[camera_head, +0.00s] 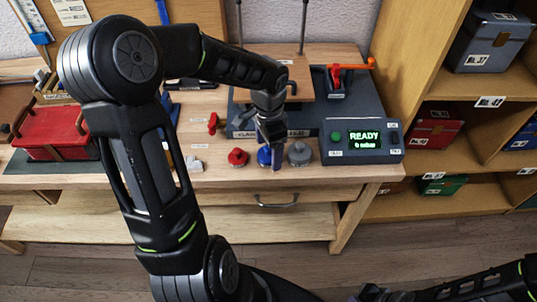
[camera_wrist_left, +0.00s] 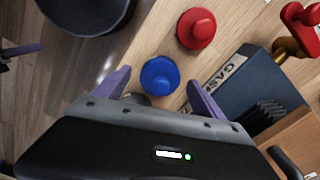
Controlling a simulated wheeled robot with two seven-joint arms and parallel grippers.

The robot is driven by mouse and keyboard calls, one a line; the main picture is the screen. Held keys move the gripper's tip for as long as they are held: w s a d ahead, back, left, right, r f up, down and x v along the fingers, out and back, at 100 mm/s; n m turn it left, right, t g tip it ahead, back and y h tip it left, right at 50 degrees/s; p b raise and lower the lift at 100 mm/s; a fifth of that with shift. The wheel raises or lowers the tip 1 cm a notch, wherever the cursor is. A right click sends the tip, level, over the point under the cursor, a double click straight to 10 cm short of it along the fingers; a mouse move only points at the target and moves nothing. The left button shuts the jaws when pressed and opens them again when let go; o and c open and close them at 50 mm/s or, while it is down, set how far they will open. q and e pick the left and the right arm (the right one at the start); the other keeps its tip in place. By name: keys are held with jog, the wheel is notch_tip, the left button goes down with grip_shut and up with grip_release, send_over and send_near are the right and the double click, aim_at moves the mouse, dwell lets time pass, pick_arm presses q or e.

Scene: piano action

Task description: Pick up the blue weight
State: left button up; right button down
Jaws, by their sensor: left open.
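The blue weight (camera_head: 264,156) stands on the bench front between a red weight (camera_head: 238,157) and a grey weight (camera_head: 299,153). My left gripper (camera_head: 273,163) points down in front of it and partly covers it in the head view. In the left wrist view the blue weight (camera_wrist_left: 160,75) shows between the two purple fingertips (camera_wrist_left: 158,79), with a gap on each side. The left gripper is open and holds nothing. The red weight (camera_wrist_left: 196,28) lies just beyond. Part of my right arm (camera_head: 460,284) shows at the lower right; its jaw state is unclear.
A grey scale unit (camera_head: 362,141) reading READY stands right of the weights. A grey apparatus with a wooden platform and a red-handled valve (camera_head: 334,80) is behind. A red toolbox (camera_head: 58,132) sits at left. A drawer handle (camera_head: 277,201) projects below the bench edge.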

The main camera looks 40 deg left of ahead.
pick_arm(q)
grip_shut()
dwell(1.0)
